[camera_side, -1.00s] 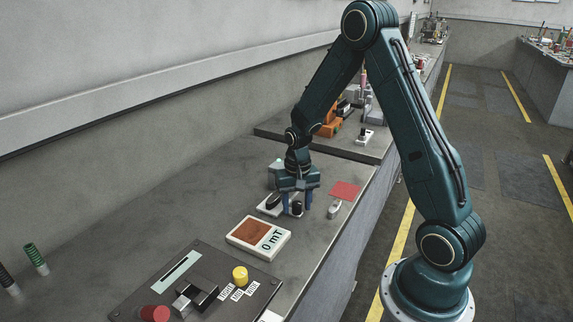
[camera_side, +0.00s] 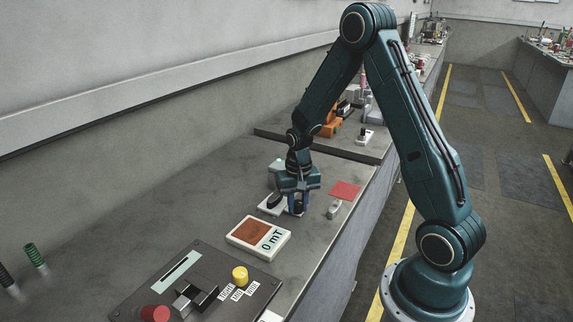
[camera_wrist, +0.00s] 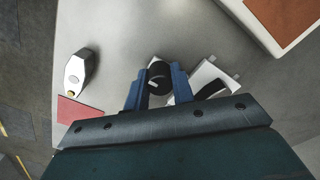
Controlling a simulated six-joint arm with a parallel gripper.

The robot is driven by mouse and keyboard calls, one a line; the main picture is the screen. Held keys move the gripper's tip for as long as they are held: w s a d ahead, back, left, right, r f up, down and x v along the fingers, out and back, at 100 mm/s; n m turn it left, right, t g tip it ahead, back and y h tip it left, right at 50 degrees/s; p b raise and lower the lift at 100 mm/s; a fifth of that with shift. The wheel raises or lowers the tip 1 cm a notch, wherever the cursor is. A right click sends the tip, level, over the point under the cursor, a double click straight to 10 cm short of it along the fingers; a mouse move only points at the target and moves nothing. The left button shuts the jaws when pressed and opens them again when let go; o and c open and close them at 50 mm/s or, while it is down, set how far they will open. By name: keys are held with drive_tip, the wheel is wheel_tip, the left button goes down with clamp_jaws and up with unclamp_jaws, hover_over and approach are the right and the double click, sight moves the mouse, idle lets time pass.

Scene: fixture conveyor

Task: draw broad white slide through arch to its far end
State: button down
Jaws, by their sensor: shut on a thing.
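The white slide (camera_wrist: 205,74) is a flat pale plate lying on the bench, partly hidden by my gripper; it also shows in the side view (camera_side: 265,209). A black curved piece, apparently the arch (camera_wrist: 212,89), stands over the plate, to the right of my gripper in the wrist view. A round black knob (camera_wrist: 159,72) stands between my fingers. My gripper (camera_wrist: 159,88) is shut on this knob, low over the bench, also in the side view (camera_side: 298,207). How the knob joins the slide is hidden.
A meter reading 0 mT (camera_side: 258,237) lies in front. A control panel (camera_side: 225,287) with a yellow knob (camera_side: 240,276) is nearer. A small white piece (camera_side: 335,210) and a red square (camera_side: 345,190) lie to the right. Bare bench lies to the left.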

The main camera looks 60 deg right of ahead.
sight(324, 183)
drive_tip(key=d, duration=1.8)
drive_tip(key=shift+d, duration=0.35)
drive_tip(key=c, duration=1.2)
unclamp_jaws()
drive_tip(key=shift+r, duration=0.15)
wheel_tip(324, 183, up, 14)
drive_tip(key=shift+f, duration=0.2)
